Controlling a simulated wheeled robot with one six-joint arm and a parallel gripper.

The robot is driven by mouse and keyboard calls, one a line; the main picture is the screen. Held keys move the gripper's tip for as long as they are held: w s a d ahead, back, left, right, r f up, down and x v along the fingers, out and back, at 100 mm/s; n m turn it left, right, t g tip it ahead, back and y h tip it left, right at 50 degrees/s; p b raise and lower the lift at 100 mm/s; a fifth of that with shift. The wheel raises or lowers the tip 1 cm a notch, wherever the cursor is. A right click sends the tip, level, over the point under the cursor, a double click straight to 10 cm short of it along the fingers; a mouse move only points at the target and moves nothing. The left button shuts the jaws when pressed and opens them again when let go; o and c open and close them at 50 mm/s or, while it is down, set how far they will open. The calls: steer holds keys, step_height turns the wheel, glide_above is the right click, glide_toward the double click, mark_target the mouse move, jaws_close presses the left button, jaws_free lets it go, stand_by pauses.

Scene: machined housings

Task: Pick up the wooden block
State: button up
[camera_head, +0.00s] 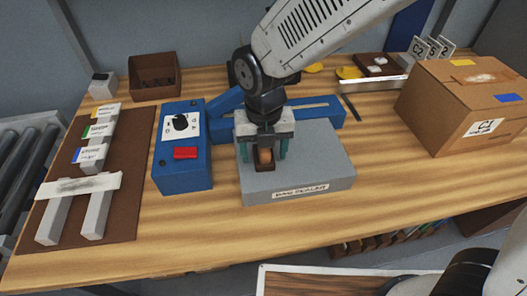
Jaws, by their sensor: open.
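The wooden block (265,156) is a small orange-brown piece at a dark opening in the top of a grey box (315,160) with a white label on its front. My gripper (264,153) points down over the grey box. Its two teal fingers stand apart, one on each side of the block. I cannot tell whether they touch it. The wrist hides the area behind the block.
A blue control box (182,177) with a dial and red button stands left of the grey box. A blue frame (318,110) lies behind it. A cardboard box (465,105) stands at right, and a brown board (125,215) with grey bars lies at left. The front right tabletop is clear.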

steer(key=c, duration=1.1)
steer(key=shift+c, duration=0.2)
steer(key=shift+r, duration=0.4)
steer(key=r, duration=0.3)
steer(key=shift+s+d, duration=0.2)
steer(key=shift+s, duration=0.05)
steer(key=s+d+r, duration=0.1)
steer(key=s+d, duration=0.9)
steer(key=d, duration=0.1)
steer(key=shift+s+d, duration=0.15)
steer(key=shift+r, duration=0.1)
steer(key=shift+o, duration=0.8)
